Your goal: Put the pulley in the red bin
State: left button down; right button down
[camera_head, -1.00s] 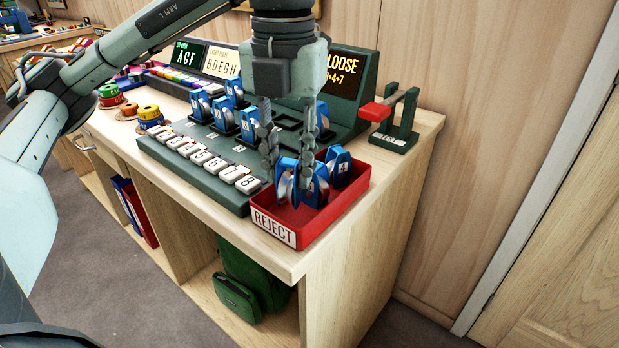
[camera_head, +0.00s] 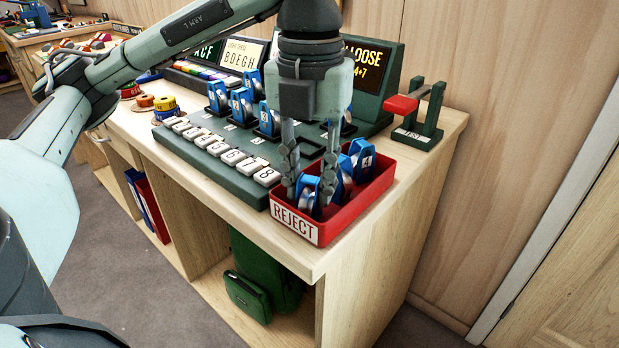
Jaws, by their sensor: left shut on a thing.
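The red bin (camera_head: 318,236), labelled REJECT, stands at the near right corner of the bench. My left gripper (camera_head: 309,193) points down into its near left part. Its fingers are shut on a blue pulley (camera_head: 307,197) with a silvery wheel, low inside the bin's walls. Whether this pulley touches the bin floor is hidden. Other blue pulleys (camera_head: 363,160) stand in the bin just right of and behind the gripper, close together. My right gripper is not in view.
A dark green board with numbered white keys (camera_head: 229,157) and several blue pulleys (camera_head: 240,105) adjoins the bin on the left. Display screens (camera_head: 365,62) stand behind. A test stand with a red handle (camera_head: 401,106) is at the back right. Coloured rolls (camera_head: 164,105) lie at left.

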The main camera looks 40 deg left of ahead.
aim_at(310, 177)
pick_arm(q)
jog(key=c, duration=1.2)
grip_release()
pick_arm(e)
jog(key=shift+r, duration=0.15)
pick_arm(q)
jog(key=shift+r, duration=0.1)
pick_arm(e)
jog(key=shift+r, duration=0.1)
pick_arm(q)
notch_tip(310, 177, up, 4)
jog(key=shift+r+p, duration=0.1)
jog(key=shift+p, duration=0.5)
notch_tip(310, 177, up, 6)
jog(key=shift+p, duration=0.9)
jog(key=shift+r, duration=0.95)
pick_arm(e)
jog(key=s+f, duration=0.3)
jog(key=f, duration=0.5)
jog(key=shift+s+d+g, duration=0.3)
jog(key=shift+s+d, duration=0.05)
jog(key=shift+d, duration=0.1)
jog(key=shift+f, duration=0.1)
